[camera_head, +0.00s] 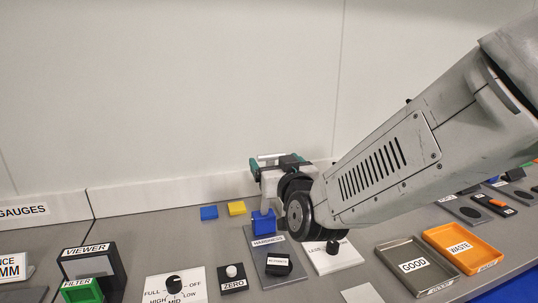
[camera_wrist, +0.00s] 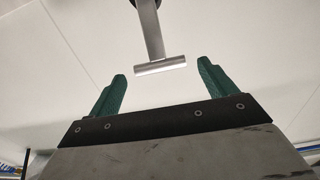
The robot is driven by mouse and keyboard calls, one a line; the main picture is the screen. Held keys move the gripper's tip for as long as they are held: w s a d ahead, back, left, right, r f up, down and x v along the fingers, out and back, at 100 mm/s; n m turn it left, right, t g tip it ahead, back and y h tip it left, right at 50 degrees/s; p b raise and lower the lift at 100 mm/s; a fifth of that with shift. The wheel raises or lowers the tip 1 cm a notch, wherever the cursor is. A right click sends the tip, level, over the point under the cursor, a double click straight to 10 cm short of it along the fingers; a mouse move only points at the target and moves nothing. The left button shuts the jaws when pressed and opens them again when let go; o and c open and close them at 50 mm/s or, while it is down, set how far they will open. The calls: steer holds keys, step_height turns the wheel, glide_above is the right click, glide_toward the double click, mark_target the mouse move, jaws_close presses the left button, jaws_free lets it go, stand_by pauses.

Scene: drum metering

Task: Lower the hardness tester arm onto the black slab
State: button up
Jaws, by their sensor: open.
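The hardness tester has a blue post (camera_head: 263,225) on a grey plate (camera_head: 258,250) labelled HARDNESS. A black slab (camera_head: 278,266) with a white label lies on the plate's front part. My gripper (camera_head: 272,164) is above the post, near the back wall. In the wrist view its two green fingers (camera_wrist: 162,78) are spread wide. A metal arm (camera_wrist: 149,27) ending in a T-shaped crossbar handle (camera_wrist: 160,66) shows there, with the handle between the fingertips and a gap at each side. My wrist hides much of the tester in the head view.
A ZERO knob (camera_head: 232,271) and selector dial (camera_head: 175,285) are to the left. The GOOD tray (camera_head: 446,285) and orange WASTE tray (camera_head: 487,257) are to the right.

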mark_target(272, 158)
steer(key=x, duration=0.6)
steer(key=shift+d+f, duration=0.1)
